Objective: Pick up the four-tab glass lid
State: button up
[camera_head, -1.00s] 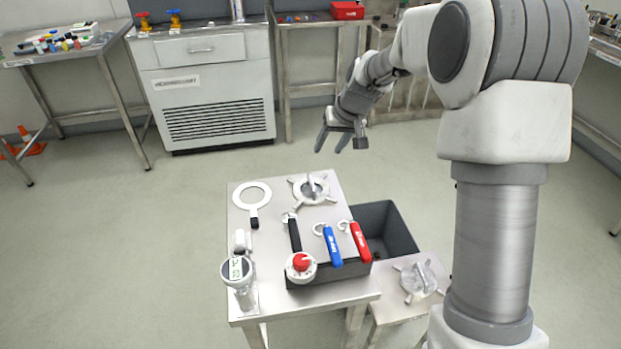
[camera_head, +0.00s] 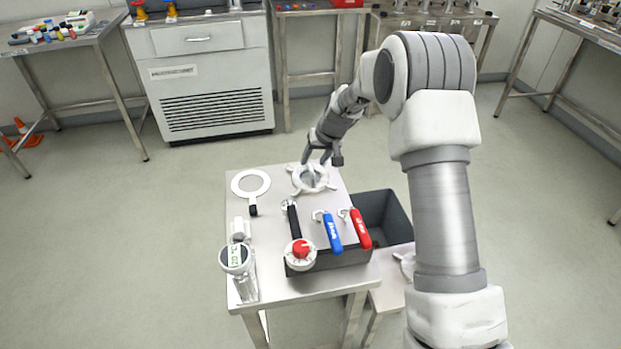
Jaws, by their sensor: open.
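A round glass lid with a pale rim and tabs sticking out (camera_head: 311,187) lies flat at the back of the small steel table (camera_head: 275,205). A second tabbed lid (camera_head: 404,263) lies on a lower stand at the right, mostly hidden behind my arm. I cannot count the tabs clearly on either lid. My gripper (camera_head: 315,163) is open and points down just above the far side of the lid on the table. Its fingertips overlap the lid's back edge and central handle in the picture, and I cannot tell whether they touch it.
A white ring with a black handle (camera_head: 252,183) lies left of the lid. In front are black, blue (camera_head: 333,233) and red (camera_head: 360,228) handled tools, a dark box with a red-knobbed dial (camera_head: 301,252), and a meter (camera_head: 238,262). A dark bin (camera_head: 383,215) stands at right.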

aim_at(311, 168)
jog(key=x, duration=0.4)
jog(key=shift+d+f, duration=0.1)
jog(key=shift+f, duration=0.1)
jog(key=shift+c, duration=0.2)
grip_shut()
dwell(1.0)
